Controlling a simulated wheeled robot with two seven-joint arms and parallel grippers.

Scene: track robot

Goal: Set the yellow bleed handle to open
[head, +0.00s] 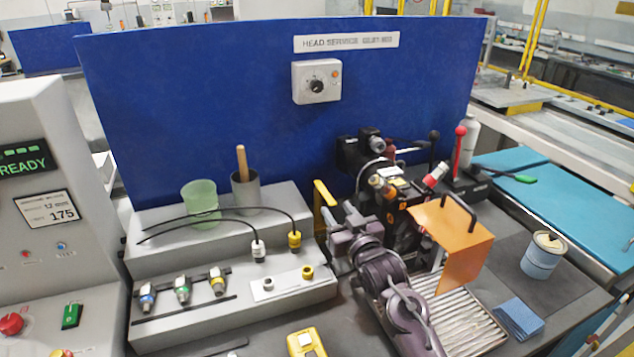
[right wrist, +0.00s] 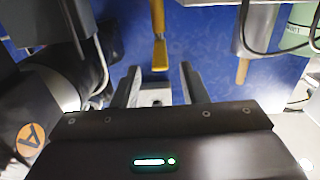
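The yellow bleed handle (head: 319,205) stands by the right end of the grey stepped block, against the blue panel. In the right wrist view the yellow handle (right wrist: 159,42) comes in from the top edge, its end just ahead of the gap between my fingers. My right gripper (head: 336,236) is beside the handle in the head view, partly overlapping its lower region. In the wrist view my right gripper (right wrist: 160,85) has its fingers apart, with nothing visible between them. I cannot tell whether a finger touches the handle. My left gripper is not in view.
A dark machine (head: 390,190) with an orange guard (head: 455,235) crowds the right side. A green cup (head: 200,202) and a grey cup (head: 245,190) with a wooden stick stand on the block. Black cables with connectors (head: 294,240) lie near the handle.

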